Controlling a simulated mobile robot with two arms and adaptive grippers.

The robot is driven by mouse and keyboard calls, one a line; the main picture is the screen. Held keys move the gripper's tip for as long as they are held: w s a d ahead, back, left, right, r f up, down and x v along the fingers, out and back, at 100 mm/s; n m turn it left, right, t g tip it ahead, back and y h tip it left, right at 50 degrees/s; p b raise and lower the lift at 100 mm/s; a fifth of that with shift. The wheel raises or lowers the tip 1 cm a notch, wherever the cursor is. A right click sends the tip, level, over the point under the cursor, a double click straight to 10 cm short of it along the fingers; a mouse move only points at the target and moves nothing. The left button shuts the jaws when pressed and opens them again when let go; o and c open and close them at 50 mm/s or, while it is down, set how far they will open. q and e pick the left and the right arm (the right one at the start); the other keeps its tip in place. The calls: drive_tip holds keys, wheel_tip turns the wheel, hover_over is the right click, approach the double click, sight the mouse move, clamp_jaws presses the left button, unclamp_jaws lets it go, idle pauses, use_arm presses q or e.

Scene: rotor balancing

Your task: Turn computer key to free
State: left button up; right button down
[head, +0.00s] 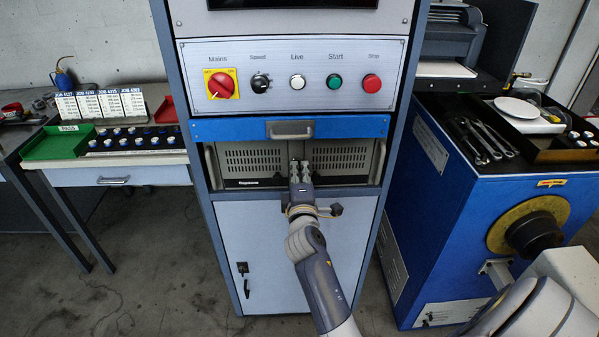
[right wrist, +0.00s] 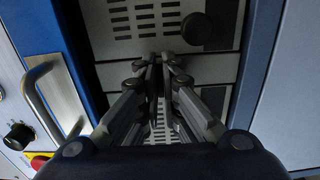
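The computer (head: 247,161) is a grey unit with two slotted grilles, set in the bay below the blue drawer. I cannot make out its key; my right gripper covers the middle of its front. My right gripper (head: 299,169) reaches to that middle part, between the two grilles. In the right wrist view the fingers of my right gripper (right wrist: 158,62) run close together, with their tips at or just before the grey front (right wrist: 107,75). I cannot tell whether a thin thing is between the tips. My left gripper is not in view.
The blue drawer (head: 228,131) and its handle (head: 290,130) are just above the gripper. Higher up is a control panel (head: 297,50) with a red mains switch. A side table (head: 148,175) stands left, and a blue machine (head: 425,240) right.

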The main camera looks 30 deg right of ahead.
drive_tip(key=shift+f, duration=0.1)
drive_tip(key=c, duration=1.8)
unclamp_jaws()
